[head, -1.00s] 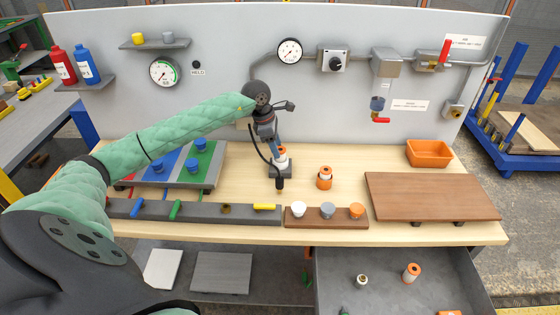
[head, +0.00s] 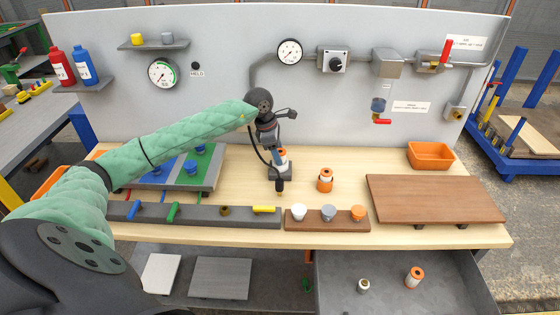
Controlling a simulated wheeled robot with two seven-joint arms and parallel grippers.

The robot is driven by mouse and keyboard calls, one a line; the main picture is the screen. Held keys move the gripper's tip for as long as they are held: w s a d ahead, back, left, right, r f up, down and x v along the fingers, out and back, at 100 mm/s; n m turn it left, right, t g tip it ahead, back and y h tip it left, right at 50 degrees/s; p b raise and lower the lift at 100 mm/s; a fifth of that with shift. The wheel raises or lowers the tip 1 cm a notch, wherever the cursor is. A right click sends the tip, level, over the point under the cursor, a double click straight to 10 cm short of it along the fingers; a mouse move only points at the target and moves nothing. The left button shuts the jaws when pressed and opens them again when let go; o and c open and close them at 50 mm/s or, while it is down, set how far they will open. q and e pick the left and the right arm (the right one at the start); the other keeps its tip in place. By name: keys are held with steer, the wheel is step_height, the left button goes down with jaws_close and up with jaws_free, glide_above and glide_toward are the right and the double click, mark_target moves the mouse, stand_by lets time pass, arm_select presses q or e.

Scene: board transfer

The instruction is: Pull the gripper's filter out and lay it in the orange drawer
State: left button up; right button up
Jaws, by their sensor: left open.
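My left gripper (head: 276,158) is at mid-table, pointing down, with its jaws open. It is close to a white filter with an orange top (head: 282,156) that stands upright in a dark holder (head: 287,172). The gripper partly covers both, and I cannot tell whether it touches the filter. A second orange-and-white filter (head: 325,180) stands to the right on the table. A grey drawer (head: 390,300) is open below the table at the right; its front is out of frame. An orange-topped white filter (head: 413,277) and a smaller pale piece (head: 363,286) are in it. My right gripper is not in view.
A dark rail with coloured handles (head: 195,212) and a wooden block with three knobs (head: 327,218) line the front edge. A brown board (head: 435,198) lies at the right, with an orange bin (head: 431,154) behind it. Bare table lies around the second filter.

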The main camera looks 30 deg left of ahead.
mark_target(281, 151)
arm_select(q)
steer(key=c, duration=0.9)
steer(key=shift+r, duration=2)
steer(key=shift+r+p, duration=0.6)
steer(key=shift+r, duration=1.65)
